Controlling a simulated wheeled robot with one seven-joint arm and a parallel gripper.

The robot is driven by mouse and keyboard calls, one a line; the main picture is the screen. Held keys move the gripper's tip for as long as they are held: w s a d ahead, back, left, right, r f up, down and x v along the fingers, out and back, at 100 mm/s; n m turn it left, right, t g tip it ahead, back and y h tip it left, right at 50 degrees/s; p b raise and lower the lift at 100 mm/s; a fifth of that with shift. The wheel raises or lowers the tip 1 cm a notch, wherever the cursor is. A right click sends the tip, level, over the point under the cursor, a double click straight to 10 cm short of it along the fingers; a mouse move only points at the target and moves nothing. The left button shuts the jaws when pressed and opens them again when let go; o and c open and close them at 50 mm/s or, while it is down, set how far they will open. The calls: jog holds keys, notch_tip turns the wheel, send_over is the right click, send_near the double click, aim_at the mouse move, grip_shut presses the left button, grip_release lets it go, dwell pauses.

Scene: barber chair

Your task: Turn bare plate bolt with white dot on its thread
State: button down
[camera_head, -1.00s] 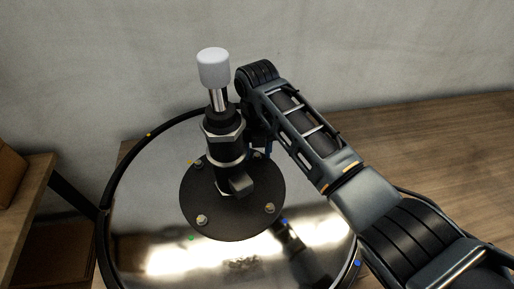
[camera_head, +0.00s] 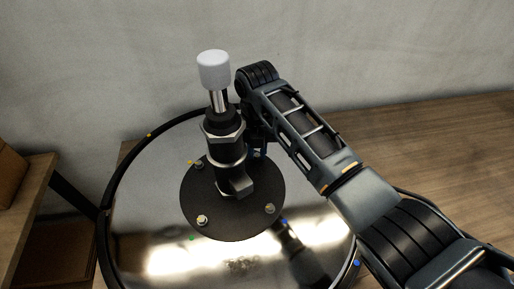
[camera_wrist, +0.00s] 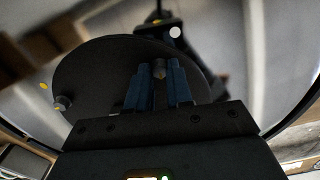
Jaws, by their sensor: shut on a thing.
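The dark round plate (camera_head: 216,221) sits on the shiny round base. Bolts show on it at front left (camera_head: 202,219), front right (camera_head: 269,208) and back left (camera_head: 197,162). My gripper (camera_wrist: 160,72) reaches the far-right side of the plate. Its blue fingers are shut on a bolt (camera_wrist: 159,69) whose top shows between the fingertips in the wrist view. In the head view the column and arm largely hide this grip. I cannot make out a white dot on its thread.
The chrome base (camera_head: 150,215) bears small coloured dots. A wooden shelf (camera_head: 28,190) is at left. The wooden floor at right is clear beyond my arm.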

aim_at(257, 155)
jog(key=m+p, duration=0.1)
jog(key=m, duration=0.3)
jog(key=shift+r, duration=0.1)
jog(key=m+p, duration=0.2)
jog(key=m, duration=0.2)
jog(key=shift+m, duration=0.3)
jog(key=m+p, duration=0.1)
jog(key=m, duration=0.2)
jog(key=shift+m, duration=0.3)
jog(key=m+p, duration=0.1)
jog(key=m, duration=0.3)
jog(key=c, duration=1)
grip_release()
jog(key=shift+r+b, duration=0.35)
jog(key=shift+r, duration=3.5)
